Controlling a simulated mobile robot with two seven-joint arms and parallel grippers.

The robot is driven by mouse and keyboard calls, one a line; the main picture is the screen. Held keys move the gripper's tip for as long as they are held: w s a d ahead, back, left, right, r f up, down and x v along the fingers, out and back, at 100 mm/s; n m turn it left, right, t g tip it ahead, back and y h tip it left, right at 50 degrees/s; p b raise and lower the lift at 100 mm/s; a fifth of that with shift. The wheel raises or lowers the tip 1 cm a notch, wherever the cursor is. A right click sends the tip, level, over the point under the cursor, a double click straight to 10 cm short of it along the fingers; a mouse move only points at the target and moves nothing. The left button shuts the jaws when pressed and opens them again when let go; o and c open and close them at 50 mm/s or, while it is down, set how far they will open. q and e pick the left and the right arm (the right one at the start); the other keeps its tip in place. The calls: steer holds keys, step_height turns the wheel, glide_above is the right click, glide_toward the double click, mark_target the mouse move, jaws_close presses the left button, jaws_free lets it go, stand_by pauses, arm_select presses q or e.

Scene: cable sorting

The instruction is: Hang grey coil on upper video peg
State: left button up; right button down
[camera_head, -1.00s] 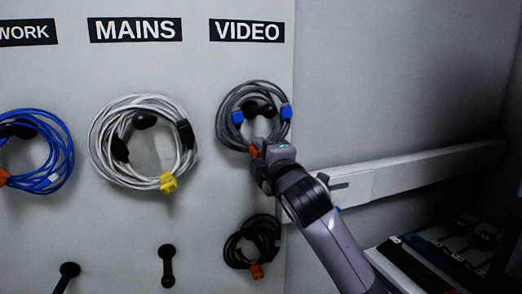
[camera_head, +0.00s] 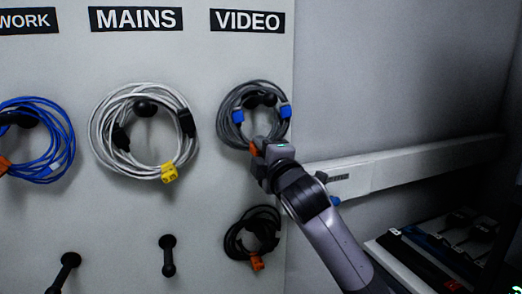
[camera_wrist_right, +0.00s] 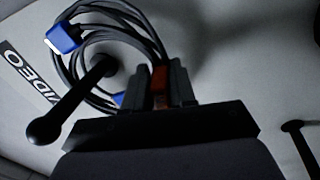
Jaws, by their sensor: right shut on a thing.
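The grey coil (camera_head: 224,131) with blue connectors is at the upper video peg (camera_head: 262,99) under the VIDEO label. The peg shows inside the loop, near its top. In the right wrist view, the coil (camera_wrist_right: 154,36) surrounds the base of the peg (camera_wrist_right: 75,100), whose knobbed end points out toward the camera. My right gripper (camera_head: 262,152) is shut on the orange tie (camera_wrist_right: 160,80) at the coil's lower edge. The fingers hide part of the coil there. Whether the loop's top touches the peg is unclear. My left gripper is not in view.
A black coil (camera_head: 235,246) hangs on the lower video peg, just below my right gripper. A white coil (camera_head: 95,130) hangs under MAINS and a blue coil (camera_head: 70,150) at far left. Two lower pegs (camera_head: 168,256) are bare. A wall rail (camera_head: 410,170) runs at right.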

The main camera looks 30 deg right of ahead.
steer(key=c, duration=0.8)
jaws_free()
steer(key=shift+f, duration=0.2)
steer(key=shift+c, duration=0.2)
steer(key=b+v, duration=0.1)
steer(key=v, duration=0.6)
steer(key=s+a+f+m+g+y, duration=0.1)
steer(key=a+f+m+g+y, duration=0.15)
steer(key=f, duration=0.95)
steer(key=s+a+f+m+g+y, duration=0.1)
steer(key=a+f+m+g+y, duration=0.15)
steer(key=f, duration=0.95)
steer(key=s+a+f+m+g, duration=0.1)
steer(key=s+a+f+m, duration=0.2)
steer(key=s+f, duration=0.6)
steer(key=s+a+f+m+g+y, duration=0.1)
steer(key=s+a+f+m, duration=0.3)
steer(key=s+f, duration=0.5)
step_height(320, 180, down, 4)
steer(key=shift+s+a+r+g, duration=0.1)
steer(key=shift+s+a+g, duration=0.1)
steer(key=shift+a+g, duration=0.45)
